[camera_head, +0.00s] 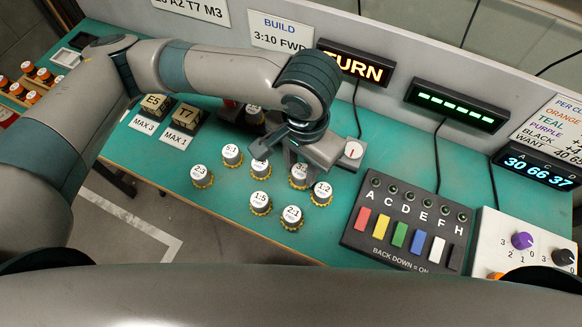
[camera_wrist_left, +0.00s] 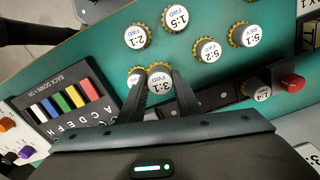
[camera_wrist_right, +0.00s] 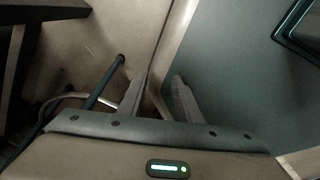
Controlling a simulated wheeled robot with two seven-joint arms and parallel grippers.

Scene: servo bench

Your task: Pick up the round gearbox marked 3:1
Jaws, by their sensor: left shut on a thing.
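The round gearbox marked 3:1 (camera_wrist_left: 159,79) has a white top and a yellow toothed rim. It sits between the two fingers of my left gripper (camera_wrist_left: 160,85) in the left wrist view, and the fingers are shut on it. In the head view the gearbox (camera_head: 299,178) is partly hidden by my left gripper (camera_head: 290,160). It is low among the other gearboxes; I cannot tell whether it touches the bench. My right gripper (camera_wrist_right: 157,88) shows only in its own wrist view, its fingers apart with nothing between them.
Similar gearboxes stand close by: 1:2 (camera_head: 321,194), 2:1 (camera_head: 291,217), 1:5 (camera_head: 260,203), 5:1 (camera_head: 232,155) and 2:3 (camera_head: 202,177). A switch box (camera_head: 402,225) with coloured rockers lies to the right. Blocks E5 (camera_head: 155,104) and T7 (camera_head: 187,115) stand at left.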

